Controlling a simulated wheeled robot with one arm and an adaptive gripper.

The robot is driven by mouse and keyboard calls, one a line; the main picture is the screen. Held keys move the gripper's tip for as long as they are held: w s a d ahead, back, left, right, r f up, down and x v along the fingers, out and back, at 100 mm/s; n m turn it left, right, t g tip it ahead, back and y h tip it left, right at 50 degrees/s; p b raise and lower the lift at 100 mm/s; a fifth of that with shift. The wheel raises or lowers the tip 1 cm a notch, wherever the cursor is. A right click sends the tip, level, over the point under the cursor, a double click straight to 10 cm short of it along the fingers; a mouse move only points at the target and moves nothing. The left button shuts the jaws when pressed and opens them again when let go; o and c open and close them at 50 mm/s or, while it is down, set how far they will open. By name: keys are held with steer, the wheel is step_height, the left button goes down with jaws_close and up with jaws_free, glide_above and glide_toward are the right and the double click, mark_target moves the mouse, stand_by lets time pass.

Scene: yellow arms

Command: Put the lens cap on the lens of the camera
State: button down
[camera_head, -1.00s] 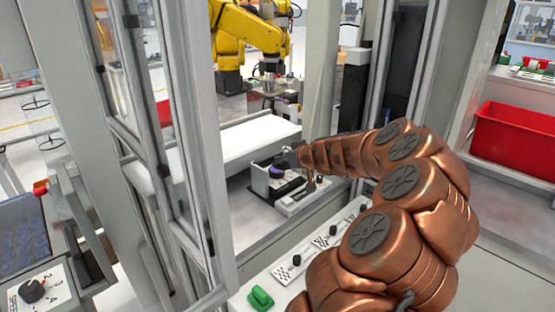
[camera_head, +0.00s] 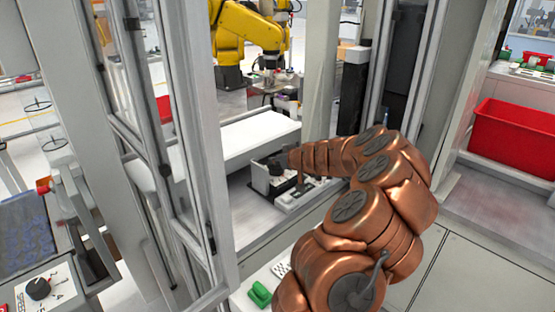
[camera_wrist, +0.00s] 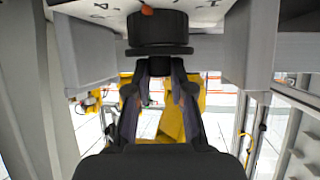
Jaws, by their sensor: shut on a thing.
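My gripper (camera_wrist: 159,72) is in the middle of the wrist view, its two dark fingers closed on the narrow end of a black stepped round part (camera_wrist: 158,30). This part stands against a white panel with black numerals (camera_wrist: 100,8) and has a small orange mark at its top edge. It looks like a dial knob. In the head view my gripper (camera_head: 285,162) is small and dark, at a black-and-white device (camera_head: 262,180) on the shelf. I cannot make out a lens cap or a camera in either view.
A white slab (camera_head: 250,138) lies just behind the device. A grey frame post (camera_head: 190,150) stands to the left. A green block (camera_head: 260,294) sits on the front ledge. A red bin (camera_head: 513,138) is at the right. A yellow robot arm (camera_head: 248,35) stands beyond.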

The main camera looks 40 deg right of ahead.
steer(key=shift+f+b, duration=0.15)
steer(key=shift+b, duration=0.15)
steer(key=c, duration=1)
jaws_free()
steer(key=shift+r+p, duration=0.25)
steer(key=shift+p, duration=0.05)
steer(key=shift+b+v, duration=1.15)
steer(key=shift+v, duration=4.8)
steer(key=shift+s, duration=0.1)
steer(key=shift+f, duration=0.1)
